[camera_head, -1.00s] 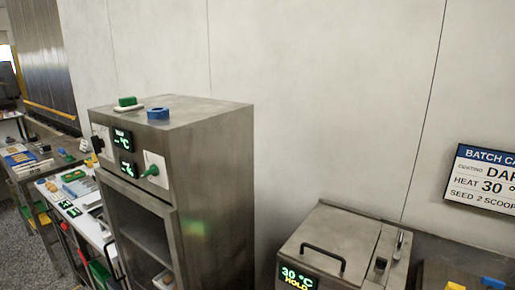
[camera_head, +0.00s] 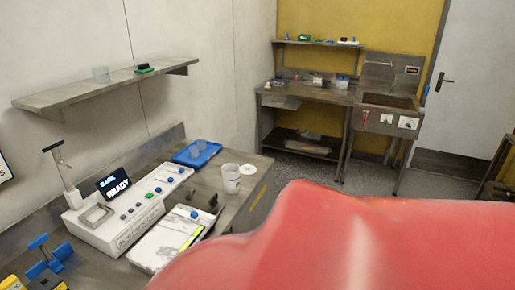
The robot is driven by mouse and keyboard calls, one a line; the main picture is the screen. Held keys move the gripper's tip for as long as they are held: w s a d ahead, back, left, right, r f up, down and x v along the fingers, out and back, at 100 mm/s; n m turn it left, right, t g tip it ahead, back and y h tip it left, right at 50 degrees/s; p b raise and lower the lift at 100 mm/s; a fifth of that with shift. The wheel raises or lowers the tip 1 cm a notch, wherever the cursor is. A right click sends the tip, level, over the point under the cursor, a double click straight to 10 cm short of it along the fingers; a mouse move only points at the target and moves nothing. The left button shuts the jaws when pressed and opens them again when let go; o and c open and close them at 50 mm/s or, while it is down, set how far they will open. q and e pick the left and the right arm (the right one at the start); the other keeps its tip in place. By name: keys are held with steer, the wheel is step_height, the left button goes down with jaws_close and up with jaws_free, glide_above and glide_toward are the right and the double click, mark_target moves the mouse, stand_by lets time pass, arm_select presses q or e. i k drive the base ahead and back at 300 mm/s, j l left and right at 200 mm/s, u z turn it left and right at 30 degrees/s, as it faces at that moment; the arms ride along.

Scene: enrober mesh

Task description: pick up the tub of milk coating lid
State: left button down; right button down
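A white tub (camera_head: 231,179) stands upright near the right end of the steel bench on the left; any print on it is too small to read. A flat white disc (camera_head: 249,169), which looks like a lid, lies on the bench just right of and behind the tub, apart from it or nearly so. I cannot tell whether these are the milk coating tub and its lid. Neither of my grippers is in view. A large red shape close to the camera hides the lower right.
The bench also holds a white control console (camera_head: 130,209), a blue tray (camera_head: 196,153) with small cups, a clipboard (camera_head: 170,240) and blue and yellow items at the front left. A wall shelf (camera_head: 105,88) hangs above. Another bench (camera_head: 305,95) and a sink (camera_head: 388,103) stand at the back.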

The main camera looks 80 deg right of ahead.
mark_target(247, 169)
steer(key=z, duration=2.45)
steer(key=i+l, duration=0.2)
steer(key=u, duration=0.05)
